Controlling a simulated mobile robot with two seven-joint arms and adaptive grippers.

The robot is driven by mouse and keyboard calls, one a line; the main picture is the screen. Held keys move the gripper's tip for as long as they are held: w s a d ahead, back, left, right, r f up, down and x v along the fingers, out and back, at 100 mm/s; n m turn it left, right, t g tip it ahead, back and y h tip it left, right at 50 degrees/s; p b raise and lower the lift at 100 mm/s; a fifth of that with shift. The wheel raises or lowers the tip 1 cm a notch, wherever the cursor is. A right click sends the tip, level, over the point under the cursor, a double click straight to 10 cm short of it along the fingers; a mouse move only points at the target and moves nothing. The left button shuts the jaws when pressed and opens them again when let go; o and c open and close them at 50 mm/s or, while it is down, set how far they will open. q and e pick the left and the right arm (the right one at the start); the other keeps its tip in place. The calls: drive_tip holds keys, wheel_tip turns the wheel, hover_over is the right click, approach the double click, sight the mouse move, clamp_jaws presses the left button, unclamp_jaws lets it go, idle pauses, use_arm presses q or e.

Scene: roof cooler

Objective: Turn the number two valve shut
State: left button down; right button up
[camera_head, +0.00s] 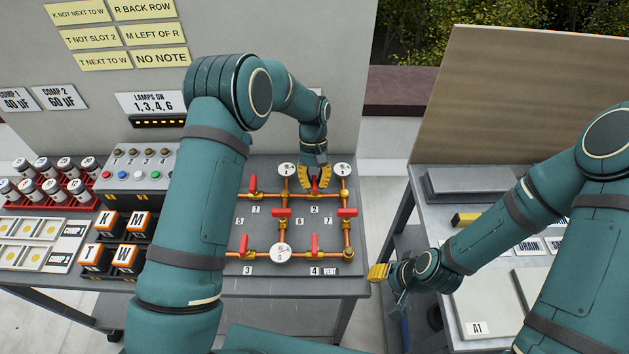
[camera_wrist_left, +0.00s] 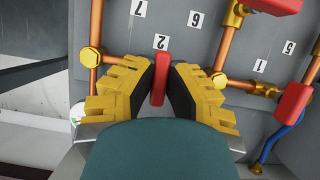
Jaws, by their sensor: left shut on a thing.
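The number two valve's red handle (camera_wrist_left: 162,78) shows in the left wrist view, just below the tag reading 2 (camera_wrist_left: 161,42). My left gripper (camera_wrist_left: 160,85) is shut on this handle, with a black pad on each side. The handle looks lengthwise up and down there, crosswise to the line between the brass fittings at left and right. The pipe under it is hidden by the fingers. In the head view my left gripper (camera_head: 316,180) is at the panel's upper pipe, above the 2 tag (camera_head: 314,209). My right gripper (camera_head: 379,275) is off the bench, away from the panel.
Other red handles stand close by: valve 1 (camera_head: 253,186), valve 6 (camera_head: 282,213) and valve 7 (camera_head: 347,212). Round gauges (camera_head: 286,170) sit above the pipes. Marked blocks (camera_head: 104,222) and a button box (camera_head: 136,166) stand left. A gap separates the bench from the right table (camera_head: 490,280).

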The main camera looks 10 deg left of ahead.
use_arm(q)
drive_tip(key=c, duration=1)
unclamp_jaws()
drive_tip(key=shift+s+f, duration=0.1)
drive_tip(key=v, duration=1.2)
drive_tip(key=shift+s, duration=0.1)
